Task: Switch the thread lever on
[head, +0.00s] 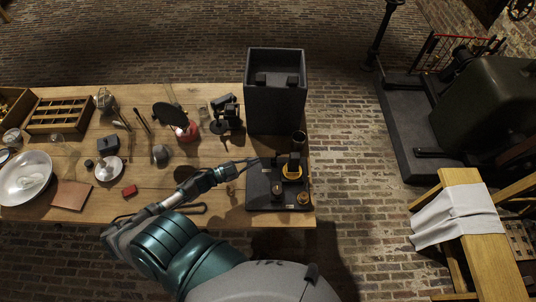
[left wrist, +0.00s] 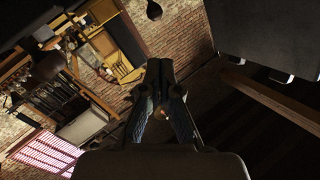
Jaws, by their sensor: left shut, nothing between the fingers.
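My right gripper is not in view.
A tall dark box (head: 275,108) stands directly behind the device. A black instrument (head: 225,118), a red-based item and small tools lie to the left on the table (head: 225,205). A steel bowl (head: 25,178) is at the far left.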

